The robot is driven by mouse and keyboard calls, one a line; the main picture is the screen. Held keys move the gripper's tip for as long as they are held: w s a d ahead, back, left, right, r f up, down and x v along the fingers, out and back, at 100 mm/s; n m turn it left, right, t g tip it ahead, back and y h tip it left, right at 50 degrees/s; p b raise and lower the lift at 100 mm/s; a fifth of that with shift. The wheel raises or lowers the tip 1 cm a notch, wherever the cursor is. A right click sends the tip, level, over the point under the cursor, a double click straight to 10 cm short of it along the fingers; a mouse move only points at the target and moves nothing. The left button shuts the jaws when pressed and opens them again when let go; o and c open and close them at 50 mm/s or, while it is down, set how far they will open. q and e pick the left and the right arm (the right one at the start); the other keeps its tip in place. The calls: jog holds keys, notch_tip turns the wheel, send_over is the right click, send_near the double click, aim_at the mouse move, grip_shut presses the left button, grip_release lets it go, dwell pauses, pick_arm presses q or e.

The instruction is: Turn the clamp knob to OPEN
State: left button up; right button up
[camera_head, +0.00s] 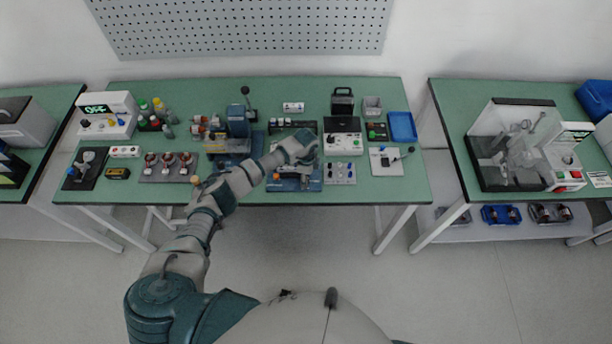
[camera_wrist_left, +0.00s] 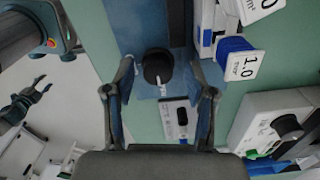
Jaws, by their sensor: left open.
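The clamp knob (camera_wrist_left: 157,66) is a round black knob with a white pointer, on a blue plate (camera_wrist_left: 146,22) in the left wrist view. The pointer faces the lower edge of that picture. My left gripper (camera_wrist_left: 163,98) is open, its two fingers apart on either side below the knob in the picture, not closed on it. In the head view my left gripper (camera_head: 304,174) is over the blue fixture (camera_head: 280,186) and hides much of it, including the knob. A dark claw at the left edge, apparently my right gripper (camera_wrist_left: 24,105), is small and unclear.
Blue-handled parts with a "1.0" tag (camera_wrist_left: 243,66) and a grey box with a black dial (camera_wrist_left: 286,126) are close right in the wrist view. A blue press (camera_head: 238,121) stands left of my gripper.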

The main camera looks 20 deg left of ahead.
pick_arm(q)
notch_tip(320, 180, up, 12)
dwell(0.5)
jog(key=shift+w+f, duration=0.1)
